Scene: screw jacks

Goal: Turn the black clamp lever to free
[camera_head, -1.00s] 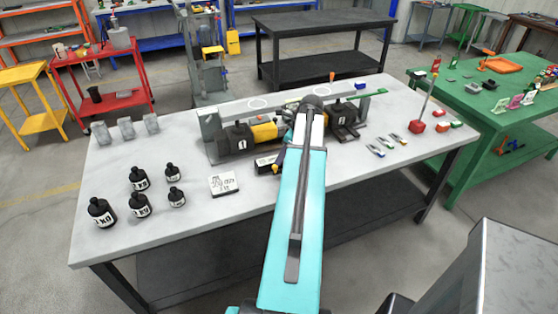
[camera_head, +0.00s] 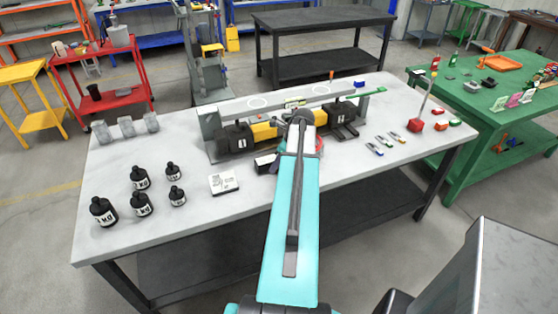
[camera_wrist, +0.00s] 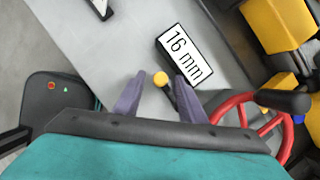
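In the wrist view, a short dark lever (camera_wrist: 171,97) with a round yellow knob (camera_wrist: 160,78) at its end shows between my fingers; I take it for the clamp lever. My gripper (camera_wrist: 158,80) is open, with one grey-purple finger on each side of the knob. A gap shows on both sides of the knob, and I cannot tell the depth between them. The lever's base is hidden by my gripper's body. A red handwheel (camera_wrist: 237,101) with a black handle (camera_wrist: 284,101) is just right of the fingers.
A "16 mm" label (camera_wrist: 184,53) lies just beyond the fingers. The jack rig has black blocks (camera_head: 235,139) and yellow parts (camera_head: 263,131). Black weights (camera_head: 103,211) stand at the table's left. Small coloured items (camera_head: 374,149) lie on the right.

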